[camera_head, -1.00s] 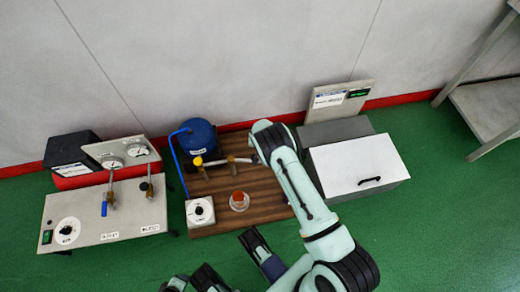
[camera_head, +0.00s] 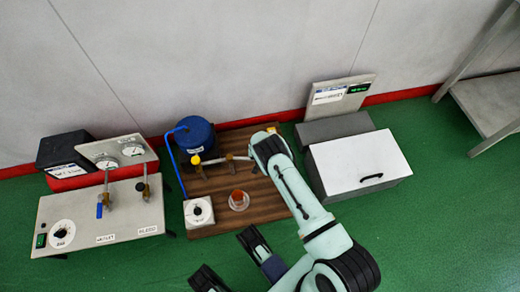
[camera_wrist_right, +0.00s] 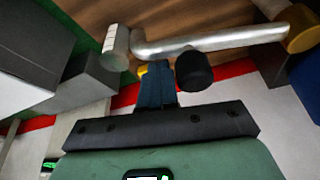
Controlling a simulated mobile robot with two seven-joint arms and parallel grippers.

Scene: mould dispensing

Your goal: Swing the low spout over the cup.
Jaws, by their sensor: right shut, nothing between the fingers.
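The low spout is a grey metal pipe (camera_head: 226,158) reaching right from the yellow-knobbed fitting beside the blue tank. In the right wrist view, the spout (camera_wrist_right: 225,40) runs from a brass joint to a bent, pale end at left, with a black knob beside it. The cup (camera_head: 238,201), clear with orange-red contents, stands on the wooden board in front of the pipe. My right gripper (camera_wrist_right: 156,68) is shut and empty, its blue fingertips close to the pipe's bend. I cannot tell whether they touch. My arm hides this gripper in the head view.
The wooden board (camera_head: 262,209) also carries the blue tank (camera_head: 195,136) and a white dial box (camera_head: 199,212). A white-lidded box (camera_head: 357,165) stands close to the right. A gauge panel (camera_head: 125,212) stands at left. The wall rises behind.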

